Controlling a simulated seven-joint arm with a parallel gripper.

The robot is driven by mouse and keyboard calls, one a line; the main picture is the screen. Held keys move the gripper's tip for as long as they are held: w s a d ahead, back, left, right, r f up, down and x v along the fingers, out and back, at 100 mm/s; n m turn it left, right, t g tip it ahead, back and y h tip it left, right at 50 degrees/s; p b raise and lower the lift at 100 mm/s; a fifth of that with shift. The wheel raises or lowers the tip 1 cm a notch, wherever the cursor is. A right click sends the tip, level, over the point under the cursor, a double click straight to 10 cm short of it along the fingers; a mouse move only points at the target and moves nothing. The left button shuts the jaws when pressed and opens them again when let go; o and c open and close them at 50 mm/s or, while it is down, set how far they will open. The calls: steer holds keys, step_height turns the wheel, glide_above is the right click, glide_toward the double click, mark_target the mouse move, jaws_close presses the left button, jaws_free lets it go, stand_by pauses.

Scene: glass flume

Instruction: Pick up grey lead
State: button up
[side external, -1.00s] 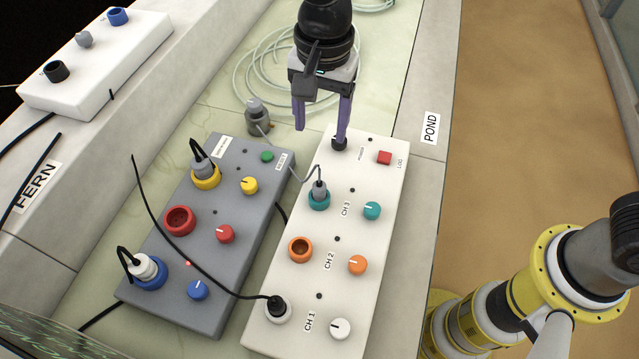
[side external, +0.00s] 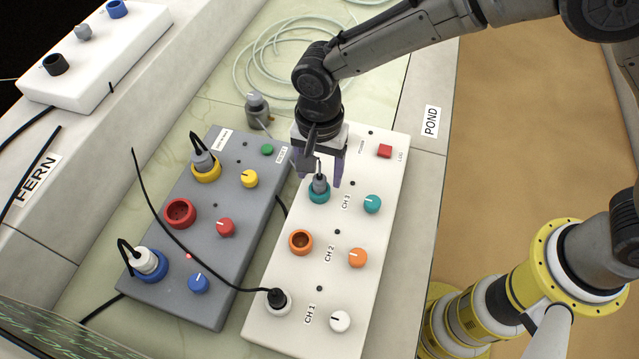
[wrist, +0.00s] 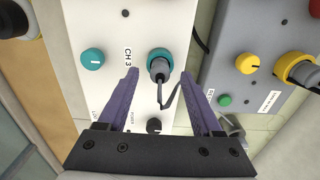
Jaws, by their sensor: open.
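The grey lead's plug (side external: 320,184) stands upright in the teal socket (side external: 319,195) of CH 3 on the white box. In the wrist view the grey plug (wrist: 160,70) shows between my fingertips in the picture, with its thin grey cable bending back between the fingers. My gripper (side external: 321,179) is open, pointing down, with its purple fingers on either side of the plug's top. It holds nothing. I cannot tell how far the fingertips reach down beside the plug. The cable's far part is partly hidden by my gripper in the side view.
The white box (side external: 378,260) has an empty orange socket (side external: 300,242), knobs and a black plug (side external: 278,299) at CH 1. The grey box (side external: 240,215) beside it holds a grey plug (side external: 203,163) in a yellow socket. A grey fitting (side external: 257,110) stands behind, near coiled tubing.

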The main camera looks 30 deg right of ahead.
steer(key=shift+f, duration=1.2)
jaws_close()
